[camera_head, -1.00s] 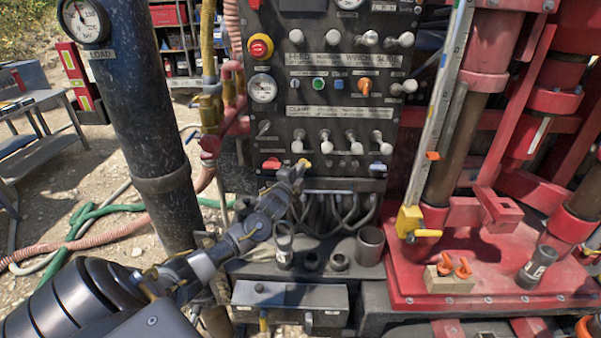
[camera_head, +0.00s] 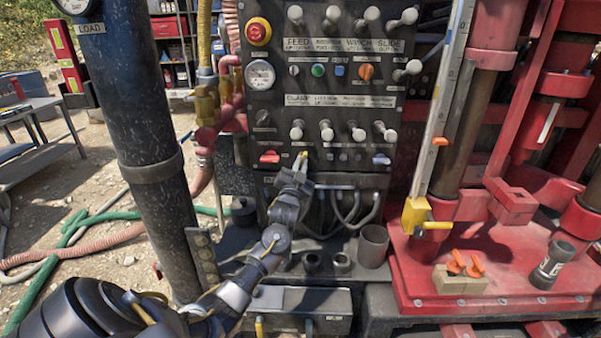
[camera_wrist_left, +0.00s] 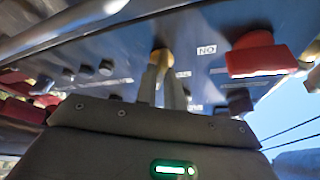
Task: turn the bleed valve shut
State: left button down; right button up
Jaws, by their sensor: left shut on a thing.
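My left gripper (camera_head: 301,165) reaches up to the lower edge of the black control panel (camera_head: 322,128). Its fingers are shut on a small yellow, brass-like handle (camera_wrist_left: 161,57), which I take to be the bleed valve. In the head view only a small yellow tip (camera_head: 304,155) shows above the fingers. In the left wrist view both fingers are close together at the handle, and a "NO" label sits beside it. I cannot make out a label naming the valve. My right gripper is in neither view.
A red knob (camera_head: 269,157) is left of the gripper and a blue one (camera_head: 381,159) is to the right. Several white-tipped levers stick out above. Hoses (camera_head: 350,207) hang below the panel. A black pipe (camera_head: 130,120) stands at left, near my arm.

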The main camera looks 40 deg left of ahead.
pick_arm(q)
jog(key=n, duration=0.1)
jog(key=n+y+b, duration=0.1)
jog(key=n, duration=0.1)
jog(key=n+y+b, duration=0.1)
jog(key=n, duration=0.1)
jog(key=shift+w+d+f+g, duration=0.1)
jog(key=shift+d+f+g, duration=0.05)
jog(key=shift+f+g, duration=0.15)
jog(key=shift+w+r+n+g+y+b, duration=0.1)
jog(key=shift+n+g+y+b, duration=0.7)
jog(key=shift+n, duration=0.9)
jog(key=shift+d+n+y, duration=0.1)
jog(key=shift+n+y, duration=0.2)
jog(key=c, duration=1.5)
grip_release()
jog(key=shift+r, duration=0.1)
jog(key=b+v, duration=0.2)
jog(key=v, duration=0.8)
jog(key=shift+s+f+b, duration=0.25)
jog(key=shift+s+b, duration=0.05)
